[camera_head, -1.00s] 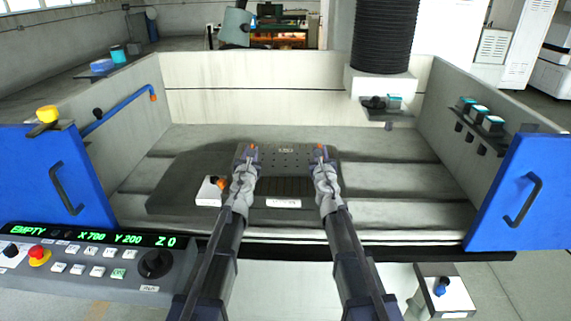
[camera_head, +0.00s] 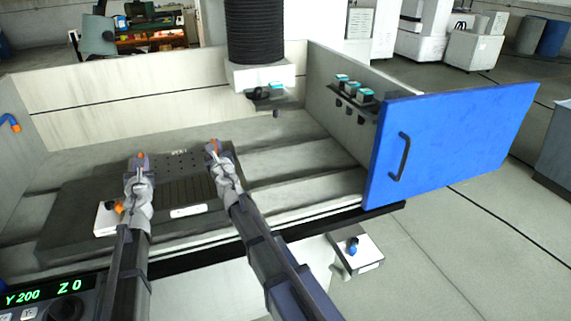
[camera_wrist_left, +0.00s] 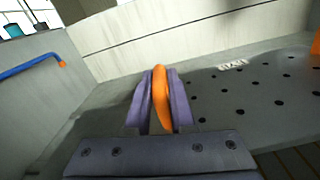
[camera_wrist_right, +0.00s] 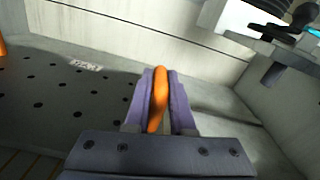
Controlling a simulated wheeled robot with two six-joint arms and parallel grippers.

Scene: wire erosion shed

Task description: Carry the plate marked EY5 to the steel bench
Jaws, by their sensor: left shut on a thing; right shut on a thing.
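A dark grey plate (camera_head: 178,166) with rows of holes lies in the open machine tank; its small white label is too small to read surely. My left gripper (camera_head: 138,160) is shut on an orange handle (camera_wrist_left: 161,98) at the plate's left side. My right gripper (camera_head: 213,148) is shut on another orange handle (camera_wrist_right: 158,100) at its right side. The plate spans between both grippers. It looks level, and I cannot tell whether it touches the surface below. I cannot surely pick out the steel bench.
The tank's back wall (camera_head: 110,100) and right wall (camera_head: 335,110) enclose the plate. A black bellows column (camera_head: 265,30) hangs behind it. A blue door (camera_head: 450,140) stands open at the right. Open floor (camera_head: 460,250) lies beyond, with a grey cabinet-like thing (camera_head: 555,160) at the right edge.

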